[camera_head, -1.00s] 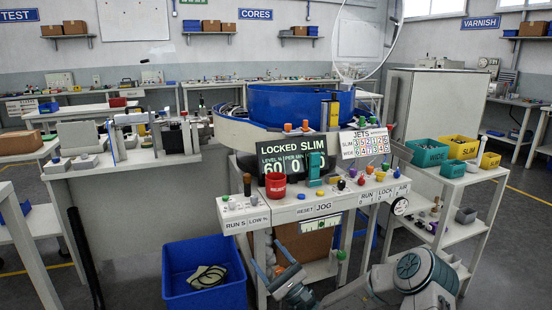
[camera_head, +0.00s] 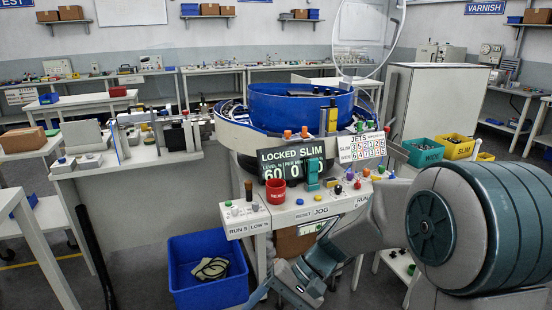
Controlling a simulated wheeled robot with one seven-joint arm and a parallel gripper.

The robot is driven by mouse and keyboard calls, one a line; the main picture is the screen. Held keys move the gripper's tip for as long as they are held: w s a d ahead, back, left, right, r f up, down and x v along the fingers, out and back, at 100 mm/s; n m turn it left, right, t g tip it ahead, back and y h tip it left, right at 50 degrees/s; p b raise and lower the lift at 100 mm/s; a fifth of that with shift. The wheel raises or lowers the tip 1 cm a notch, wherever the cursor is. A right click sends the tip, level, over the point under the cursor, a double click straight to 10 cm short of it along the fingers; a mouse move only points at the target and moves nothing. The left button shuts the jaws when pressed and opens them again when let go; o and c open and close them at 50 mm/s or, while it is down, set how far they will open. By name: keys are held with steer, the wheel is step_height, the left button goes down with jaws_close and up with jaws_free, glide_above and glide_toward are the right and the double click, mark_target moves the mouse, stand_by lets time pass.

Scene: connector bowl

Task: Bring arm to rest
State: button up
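My arm (camera_head: 430,225) shows large at the lower right, with a grey and teal joint close to the camera. It reaches left and down toward my gripper (camera_head: 268,293), which is low in front of the control bench (camera_head: 300,215), beside the blue bin (camera_head: 208,270). The gripper end is partly cut off by the bottom edge, and I cannot tell how far its fingers are apart. I see nothing clearly held in it. The bench carries a red cup (camera_head: 276,190), a green upright piece (camera_head: 313,175) and a display reading LOCKED SLIM.
A blue bowl feeder (camera_head: 300,105) stands behind the bench. Green (camera_head: 423,152) and yellow (camera_head: 454,147) bins sit at the right behind my arm. A work table (camera_head: 130,160) is at the left. Floor is open at the lower left.

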steer(key=s+d+r+t+h+p, duration=0.3)
steer(key=d+r, duration=0.3)
steer(key=d, duration=0.2)
steer(key=s+d+r+n+t+h+p, duration=0.1)
steer(key=s+d+r+t+h+p, duration=0.2)
steer(key=d, duration=0.5)
step_height(320, 180, up, 4)
steer(key=t+h, duration=0.1)
steer(key=h, duration=0.1)
steer(key=shift+s+d+f+h+p, duration=0.15)
steer(key=shift+s+d+h+p, duration=0.1)
steer(key=shift+h+p, duration=0.05)
